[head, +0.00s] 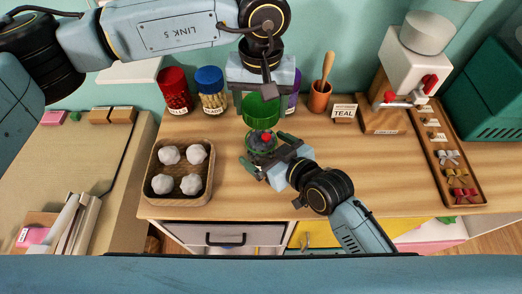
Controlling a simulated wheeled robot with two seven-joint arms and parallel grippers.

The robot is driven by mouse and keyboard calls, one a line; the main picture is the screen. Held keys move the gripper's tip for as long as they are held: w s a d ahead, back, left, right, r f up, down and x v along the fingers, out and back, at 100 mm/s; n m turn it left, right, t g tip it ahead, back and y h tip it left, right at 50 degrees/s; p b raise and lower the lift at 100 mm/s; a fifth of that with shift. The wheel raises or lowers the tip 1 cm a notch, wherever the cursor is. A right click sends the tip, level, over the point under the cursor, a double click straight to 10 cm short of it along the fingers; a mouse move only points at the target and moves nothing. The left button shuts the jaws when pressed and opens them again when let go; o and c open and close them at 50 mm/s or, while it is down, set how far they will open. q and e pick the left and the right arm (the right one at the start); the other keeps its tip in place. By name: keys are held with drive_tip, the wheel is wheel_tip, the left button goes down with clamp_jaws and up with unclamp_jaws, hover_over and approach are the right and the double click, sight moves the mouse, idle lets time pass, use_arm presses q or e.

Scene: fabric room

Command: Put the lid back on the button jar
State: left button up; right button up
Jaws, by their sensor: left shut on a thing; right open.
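I cannot clearly tell the gap between lid and jar. My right gripper (267,153) is open, with its fingers on either side of the jar's near part. It partly hides the jar, and I cannot tell whether the fingers touch it.
A red-lidded jar (174,98), a blue-lidded jar (210,97) and a partly hidden purple jar (294,97) stand at the back. A wooden tray (150,190) with white lumps is left. A brown pot (319,101) and a bow tray (477,188) are right. The table's right middle is clear.

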drive_tip(key=shift+x, duration=1.2)
drive_tip(key=c, duration=1.4)
use_arm(q)
hover_over(261, 138)
drive_tip(key=shift+f, duration=2.5)
use_arm(e)
drive_tip(key=shift+c, duration=0.3)
